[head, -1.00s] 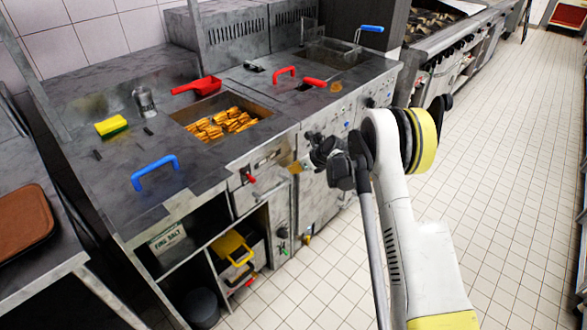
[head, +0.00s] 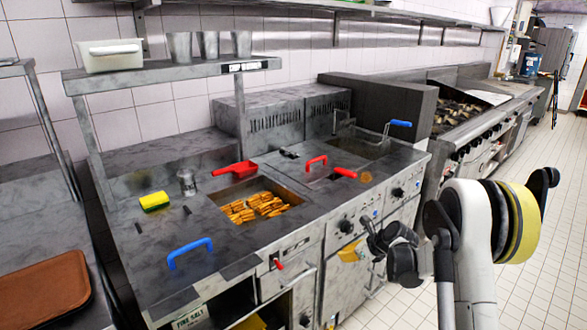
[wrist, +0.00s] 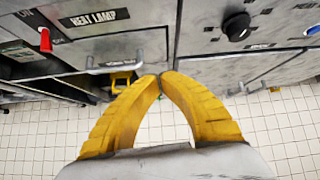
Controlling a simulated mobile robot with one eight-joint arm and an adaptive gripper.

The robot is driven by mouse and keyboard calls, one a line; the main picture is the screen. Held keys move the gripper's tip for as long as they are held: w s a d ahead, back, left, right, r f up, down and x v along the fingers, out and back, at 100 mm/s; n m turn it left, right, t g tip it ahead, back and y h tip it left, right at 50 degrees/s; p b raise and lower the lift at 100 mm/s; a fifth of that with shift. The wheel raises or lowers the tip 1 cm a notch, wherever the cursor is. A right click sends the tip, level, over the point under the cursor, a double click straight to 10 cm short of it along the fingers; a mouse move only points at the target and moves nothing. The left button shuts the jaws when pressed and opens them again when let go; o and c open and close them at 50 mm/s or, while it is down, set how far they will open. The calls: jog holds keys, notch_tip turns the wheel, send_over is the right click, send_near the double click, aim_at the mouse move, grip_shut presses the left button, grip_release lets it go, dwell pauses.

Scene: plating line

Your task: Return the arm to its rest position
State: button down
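My gripper (head: 352,250) is at the right end of the frame's middle, in front of the fryer counter's front panel and above the floor. In the wrist view my gripper (wrist: 160,78) shows its two yellow fingers with their tips together and nothing between them. My arm is folded at the right of the head view, over the tiled floor. The gripper appears clear of the counter front.
The steel counter (head: 150,262) holds a bin of fries (head: 258,207), a red scoop (head: 236,168), a yellow sponge (head: 154,201) and a blue handle (head: 190,252). A brown tray (head: 40,288) lies at left. The tiled floor (head: 530,280) at right is free.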

jog(key=s+a+r+n+h, duration=0.35)
jog(key=s+r+n, duration=1.1)
jog(key=r, duration=0.55)
jog(key=s+r+n+h, duration=0.1)
jog(key=s+n, duration=1.2)
jog(key=s, duration=1.2)
jog(key=shift+r+h, duration=0.35)
jog(key=shift+a, duration=0.1)
